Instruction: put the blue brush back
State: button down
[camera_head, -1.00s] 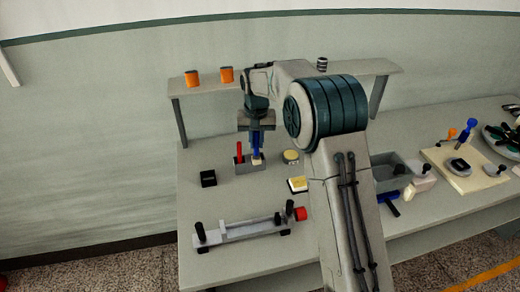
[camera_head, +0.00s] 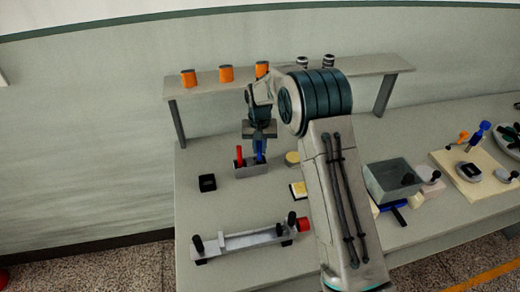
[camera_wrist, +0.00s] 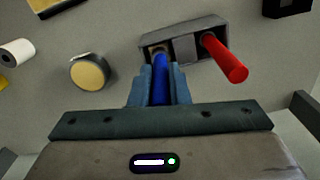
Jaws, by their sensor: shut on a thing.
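The blue brush (camera_wrist: 161,79) stands in one compartment of the grey holder (camera_wrist: 184,47), its handle pointing up between my fingers. My gripper (camera_wrist: 160,84) is shut on that handle. In the head view the blue brush (camera_head: 260,149) shows below my gripper (camera_head: 259,138), at the right side of the holder (camera_head: 246,169). A red-handled brush (camera_wrist: 226,60) stands in the holder's other end compartment; it also shows in the head view (camera_head: 239,153). The lower end of the blue brush is mostly hidden inside the holder.
A black box (camera_head: 207,183) stands left of the holder. A round yellow-topped pot (camera_head: 292,158) and a yellow pad (camera_head: 298,189) lie to its right. A spindle fixture (camera_head: 243,240) lies in front. A shelf (camera_head: 210,88) with orange spools runs behind.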

jog(key=shift+f, duration=0.95)
jog(key=shift+f, duration=0.1)
jog(key=c, duration=1.4)
grip_release()
